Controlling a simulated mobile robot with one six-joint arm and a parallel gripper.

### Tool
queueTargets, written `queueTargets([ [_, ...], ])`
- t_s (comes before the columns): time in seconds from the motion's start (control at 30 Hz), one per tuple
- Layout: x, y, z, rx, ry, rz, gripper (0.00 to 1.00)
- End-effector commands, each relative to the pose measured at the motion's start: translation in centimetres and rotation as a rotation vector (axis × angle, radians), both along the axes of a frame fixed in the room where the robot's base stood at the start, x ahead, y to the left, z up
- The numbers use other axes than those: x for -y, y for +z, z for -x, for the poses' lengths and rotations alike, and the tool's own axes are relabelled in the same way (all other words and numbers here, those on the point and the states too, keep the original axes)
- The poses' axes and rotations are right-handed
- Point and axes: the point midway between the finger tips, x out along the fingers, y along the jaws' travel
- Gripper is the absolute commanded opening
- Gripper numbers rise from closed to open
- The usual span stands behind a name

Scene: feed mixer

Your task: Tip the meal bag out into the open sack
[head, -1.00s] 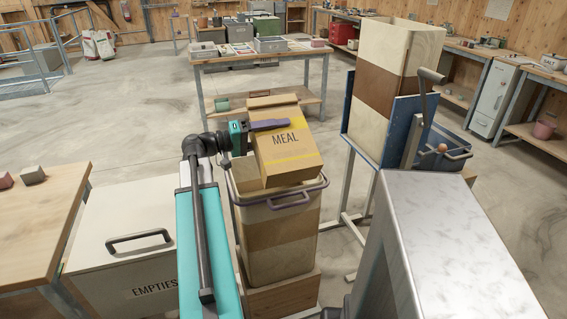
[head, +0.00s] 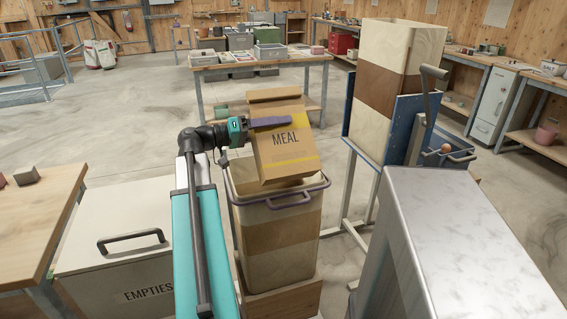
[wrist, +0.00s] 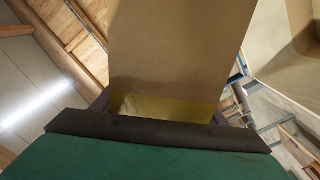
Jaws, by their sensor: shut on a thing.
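The meal bag (head: 284,150) is a tan paper bag marked MEAL with yellow stripes. My gripper (head: 268,122) is shut on its side and holds it tilted over the open sack. The open sack (head: 275,232) is the beige and brown banded container below, held upright with a purple handled rim. The bag's lower end is at the sack's mouth and hides part of the opening. In the wrist view the bag (wrist: 178,50) fills the middle, beyond my gripper's dark edge. Whether meal is flowing out cannot be seen.
A white bin marked EMPTIES (head: 125,240) stands left of the sack, beside a wooden table (head: 40,215). A metal-topped cabinet (head: 455,240) is close on the right. A tall banded hopper (head: 378,95) in a blue frame stands behind right. A workbench (head: 260,67) is behind.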

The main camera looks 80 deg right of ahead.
Motion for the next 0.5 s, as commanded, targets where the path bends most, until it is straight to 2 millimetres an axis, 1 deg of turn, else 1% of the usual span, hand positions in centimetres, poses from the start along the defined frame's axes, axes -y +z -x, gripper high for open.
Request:
queueTargets([
  [0.03,0.02,-0.35,-0.01,0.009,0.0,0.02,0.1],
  [0.5,-0.04,0.46,0.02,0.089,0.0,0.191,0.1],
])
